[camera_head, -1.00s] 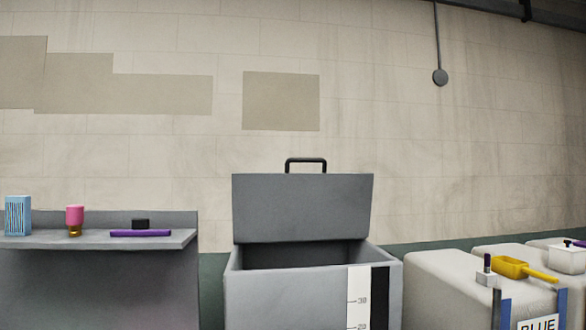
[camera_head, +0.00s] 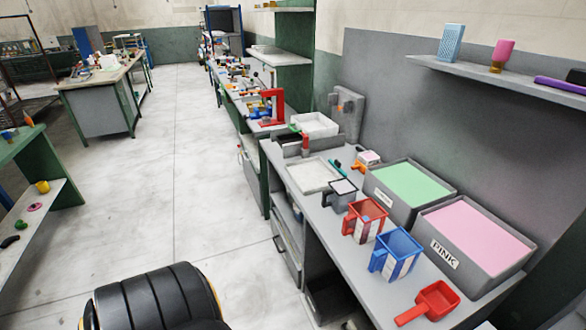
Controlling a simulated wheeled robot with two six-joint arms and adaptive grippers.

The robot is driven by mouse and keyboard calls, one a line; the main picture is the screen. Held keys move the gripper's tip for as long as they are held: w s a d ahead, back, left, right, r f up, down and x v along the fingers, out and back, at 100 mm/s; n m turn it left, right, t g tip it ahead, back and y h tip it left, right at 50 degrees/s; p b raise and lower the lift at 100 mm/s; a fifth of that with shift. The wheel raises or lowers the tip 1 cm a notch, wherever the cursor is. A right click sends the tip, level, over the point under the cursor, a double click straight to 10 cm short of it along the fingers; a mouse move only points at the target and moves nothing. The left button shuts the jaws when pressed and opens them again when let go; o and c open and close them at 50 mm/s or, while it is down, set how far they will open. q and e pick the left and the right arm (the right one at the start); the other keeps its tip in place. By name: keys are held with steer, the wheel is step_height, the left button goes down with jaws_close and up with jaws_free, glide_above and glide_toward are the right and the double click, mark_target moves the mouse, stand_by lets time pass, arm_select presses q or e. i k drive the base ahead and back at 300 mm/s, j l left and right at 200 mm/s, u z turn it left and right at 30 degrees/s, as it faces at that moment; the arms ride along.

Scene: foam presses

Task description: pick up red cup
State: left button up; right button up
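A red cup (camera_head: 362,222) with a handle on its left side stands upright on the grey workbench at the right. A pale strip shows on its side. A blue cup (camera_head: 396,254) stands close in front of it, and a small grey cup (camera_head: 339,195) stands behind it. A black ribbed part of my own body shows at the bottom, left of the bench. Neither of my grippers is in view.
Behind the cups are a green-filled bin (camera_head: 413,186) and a pink-filled bin (camera_head: 476,243). A red scoop (camera_head: 430,302) lies at the near end of the bench. A wall shelf (camera_head: 500,79) overhangs the right. Open floor (camera_head: 170,200) lies left.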

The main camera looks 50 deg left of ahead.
mark_target(365, 219)
steer(key=u, duration=0.9)
steer(key=l+z, duration=0.3)
steer(key=z, duration=0.2)
steer(key=l+z, duration=0.35)
steer(key=z, duration=0.15)
steer(key=i+l+z, duration=0.1)
steer(key=l+z, duration=0.2)
steer(key=z, duration=0.2)
steer(key=u, duration=1.95)
